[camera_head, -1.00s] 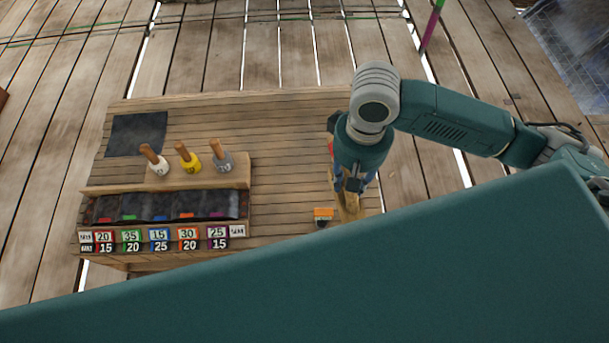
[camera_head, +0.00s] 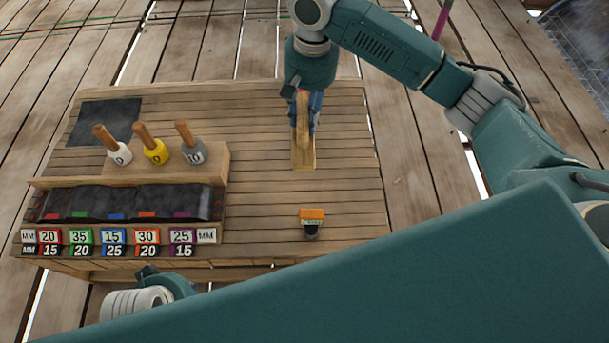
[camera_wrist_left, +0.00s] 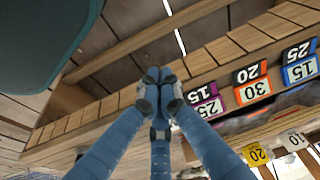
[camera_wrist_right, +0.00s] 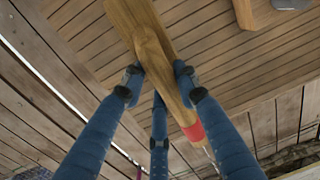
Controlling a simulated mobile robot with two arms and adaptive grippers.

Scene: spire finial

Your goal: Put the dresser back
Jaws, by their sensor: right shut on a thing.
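A pale wooden tool, which I take for the dresser (camera_head: 303,157), has a long flat body and a raised rounded handle. It is at the right half of the wooden bench (camera_head: 260,180). My right gripper (camera_head: 304,100) is shut on it from above. In the right wrist view, the fingers (camera_wrist_right: 158,82) press both sides of the dresser (camera_wrist_right: 130,20), near a red band. I cannot tell whether it touches the bench. My left gripper (camera_wrist_left: 155,75) has its fingertips together with nothing between them, below the bench's front edge; in the head view its fingers are hidden.
A rack (camera_head: 130,205) with several coloured number labels stands at the bench's left, with white, yellow and grey wood-handled tools behind. A dark sheet (camera_head: 103,122) lies at the back left. A small orange-topped item (camera_head: 312,222) stands near the front. The bench's middle is clear.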

